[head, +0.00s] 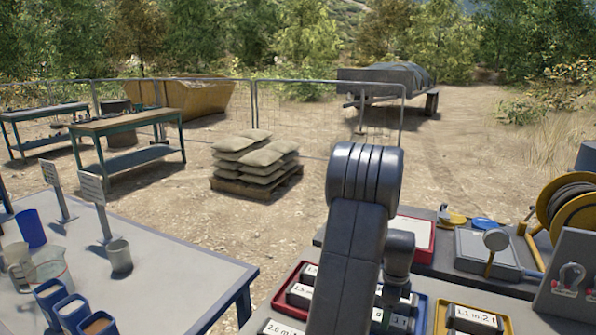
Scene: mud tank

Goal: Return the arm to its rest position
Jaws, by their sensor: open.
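My arm (354,215) rises from the bottom of the head view, right of centre, with its bent elbow at the top. A smaller link of my arm (398,262) hangs on its right side, over the labelled trays. My gripper's fingers do not show; they are hidden behind my arm or out of the picture. I cannot see anything held.
Under and beside my arm are a red-rimmed tray (276,302), a yellow tray (442,318) and a hose reel (572,207). A table (170,285) with cups and a jug stands at left. Sandbags (262,158) lie on a pallet beyond, with open dirt around.

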